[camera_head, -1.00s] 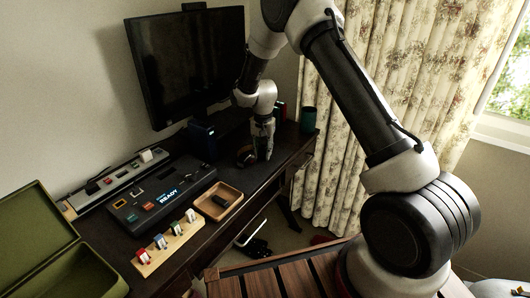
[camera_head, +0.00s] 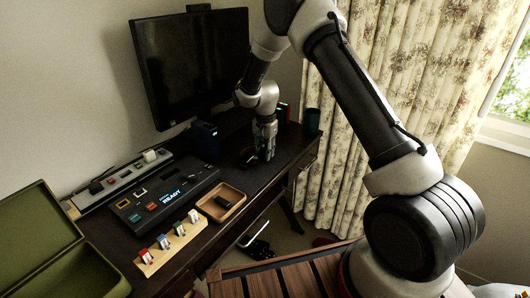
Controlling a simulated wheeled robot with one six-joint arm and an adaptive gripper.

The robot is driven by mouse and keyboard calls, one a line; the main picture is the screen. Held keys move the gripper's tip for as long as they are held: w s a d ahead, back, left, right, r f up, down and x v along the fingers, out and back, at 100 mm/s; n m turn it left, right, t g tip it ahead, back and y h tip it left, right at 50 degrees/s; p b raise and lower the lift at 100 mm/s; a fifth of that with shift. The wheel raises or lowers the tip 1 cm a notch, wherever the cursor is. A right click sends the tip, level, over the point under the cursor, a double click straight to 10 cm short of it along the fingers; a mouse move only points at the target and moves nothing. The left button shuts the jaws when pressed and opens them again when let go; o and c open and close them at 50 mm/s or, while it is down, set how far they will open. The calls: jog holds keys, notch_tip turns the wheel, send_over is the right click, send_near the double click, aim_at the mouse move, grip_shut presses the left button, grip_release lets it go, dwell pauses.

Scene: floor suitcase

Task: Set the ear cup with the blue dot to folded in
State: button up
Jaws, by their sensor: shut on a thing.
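The headphones (camera_head: 247,155) lie on the dark desk, small and dark at the far right part of its top, partly hidden by my gripper. My gripper (camera_head: 265,155) points down at their right side and is shut on an ear cup there. The blue dot is too small or hidden to see. I cannot tell how far the cup is folded.
A monitor (camera_head: 192,64) stands behind. A dark green cup (camera_head: 311,121) is at the desk's right end. A control box (camera_head: 165,192), a wooden tray (camera_head: 221,213), a switch strip (camera_head: 172,243) and an open green case (camera_head: 38,223) lie nearer.

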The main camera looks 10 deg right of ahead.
aim_at(265, 149)
jog(key=o, duration=1.1)
jog(key=shift+c, duration=0.2)
notch_tip(265, 149, up, 12)
